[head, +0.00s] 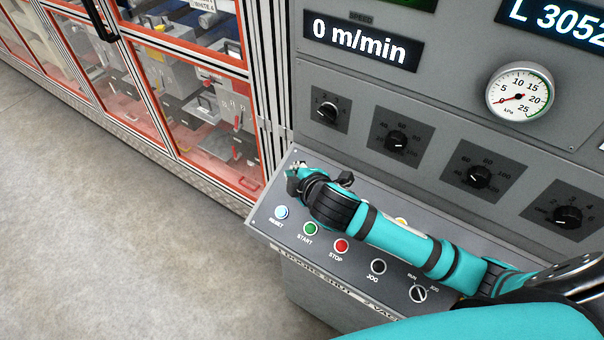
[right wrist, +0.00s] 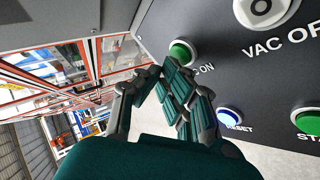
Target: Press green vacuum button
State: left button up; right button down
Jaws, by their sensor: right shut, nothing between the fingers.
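The green vacuum button (right wrist: 182,52) shows in the right wrist view on the grey panel, its label partly hidden and ending in "C ON". My right gripper (right wrist: 168,75) is shut and empty, its fingertips overlapping the button's lower left edge in the picture. I cannot tell whether they touch it or whether it is pressed. In the head view my right gripper (head: 294,172) is over the upper left end of the sloped button panel (head: 262,222) and hides the green vacuum button. My left gripper is not in view.
The panel also has a RESET button (head: 281,212), green START button (head: 310,229), red STOP button (head: 341,246) and black JOG button (head: 378,266). The pressure gauge (head: 519,92) needle is near zero.

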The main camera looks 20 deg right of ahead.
jog(key=shift+w+d+f, duration=0.1)
jog(key=shift+d+f, duration=0.05)
jog(key=shift+f, duration=0.4)
dwell(0.8)
jog(key=shift+s+a+r+p, duration=0.1)
jog(key=shift+a+r+p, duration=0.05)
jog(key=shift+r+p, duration=0.35)
jog(key=shift+s+a+r+p, duration=0.1)
jog(key=shift+r+p, duration=0.25)
jog(key=shift+p, duration=0.15)
jog(key=shift+r, duration=0.1)
jog(key=r+p, duration=0.2)
jog(key=p, duration=0.1)
jog(key=shift+s+a+r, duration=0.3)
jog(key=shift+a+r, duration=0.1)
jog(key=shift+s+a+r+p, duration=0.15)
jog(key=shift+a+r+p, duration=0.05)
jog(key=shift+r, duration=0.2)
jog(key=shift+s+a+r+p, duration=0.15)
jog(key=shift+a+r+p, duration=0.05)
jog(key=shift+r, duration=0.2)
